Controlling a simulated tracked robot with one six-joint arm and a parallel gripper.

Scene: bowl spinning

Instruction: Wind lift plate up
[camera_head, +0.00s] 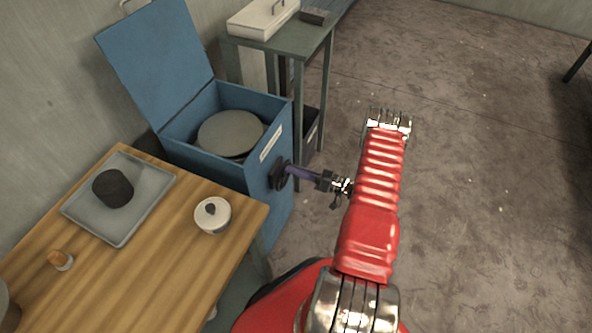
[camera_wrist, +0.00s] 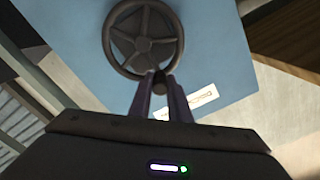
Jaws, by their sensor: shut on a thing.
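The lift plate (camera_head: 230,132) is a round grey disc inside an open-topped blue cabinet (camera_head: 205,165). It sits a little below the cabinet's rim. A dark spoked handwheel (camera_head: 276,174) is mounted on the cabinet's right side. It also shows face-on in the wrist view (camera_wrist: 143,38). My gripper (camera_head: 288,170) reaches the wheel from the right. In the wrist view its two purple fingers (camera_wrist: 160,82) are shut on the wheel's short dark handle (camera_wrist: 159,88), at the lower rim. The fingers partly cover the handle and rim.
The cabinet's blue lid (camera_head: 155,60) stands open against the wall. A wooden table (camera_head: 180,270) at the front left holds a tray (camera_head: 125,235) with a dark lump and a lidded white pot (camera_head: 212,215). A grey bench (camera_head: 290,45) stands behind. The floor at right is clear.

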